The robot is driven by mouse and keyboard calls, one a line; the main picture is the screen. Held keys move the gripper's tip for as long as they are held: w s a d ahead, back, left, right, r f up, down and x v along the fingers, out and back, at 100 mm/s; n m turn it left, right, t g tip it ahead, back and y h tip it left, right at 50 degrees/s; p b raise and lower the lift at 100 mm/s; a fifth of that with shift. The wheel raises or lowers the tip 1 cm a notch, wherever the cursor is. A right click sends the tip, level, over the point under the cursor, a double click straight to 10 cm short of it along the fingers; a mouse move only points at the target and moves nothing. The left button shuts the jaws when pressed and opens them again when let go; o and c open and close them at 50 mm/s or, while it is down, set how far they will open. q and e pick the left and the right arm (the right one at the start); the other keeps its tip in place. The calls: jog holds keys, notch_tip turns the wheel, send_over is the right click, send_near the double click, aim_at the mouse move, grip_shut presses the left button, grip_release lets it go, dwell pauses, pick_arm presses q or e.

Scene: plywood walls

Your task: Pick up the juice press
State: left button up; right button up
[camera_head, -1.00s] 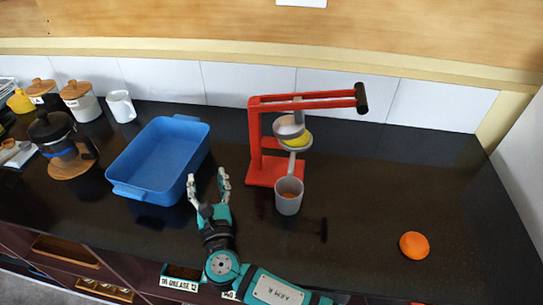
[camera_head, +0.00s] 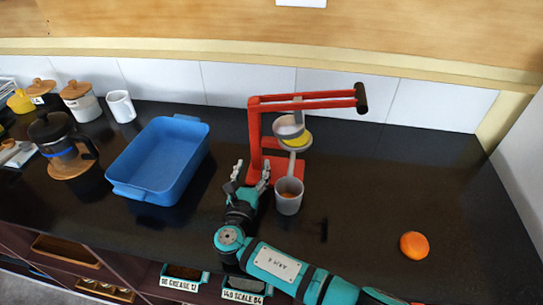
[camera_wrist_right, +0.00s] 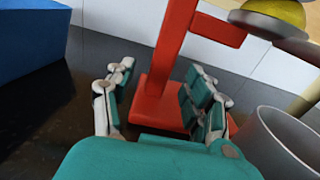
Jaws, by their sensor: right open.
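The red juice press (camera_head: 256,140) stands upright on the dark counter, with a long lever ending in a black grip at the upper right. A yellow fruit piece (camera_head: 298,140) sits in its cup. My right gripper (camera_head: 250,172) is open and empty in front of the press's base. In the right wrist view the red post (camera_wrist_right: 172,50) rises between and beyond the open fingers (camera_wrist_right: 160,100), and the right finger overlaps part of the base. I cannot tell whether they touch. My left gripper is not in view.
A grey cup (camera_head: 289,198) stands close to the right of my right gripper. A blue tray (camera_head: 150,190) is to the left. An orange (camera_head: 414,245) lies at the right. A coffee press (camera_head: 60,145) and white jars (camera_head: 80,101) stand far left. The right counter is mostly clear.

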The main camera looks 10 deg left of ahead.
aim_at(256, 159)
jog(key=w, duration=0.4)
jog(key=shift+d+r, duration=0.1)
jog(key=shift+r, duration=0.25)
jog(key=shift+w+f, duration=0.1)
jog(key=shift+w, duration=0.4)
jog(key=shift+s, duration=0.1)
grip_shut()
jog(key=shift+r, duration=0.2)
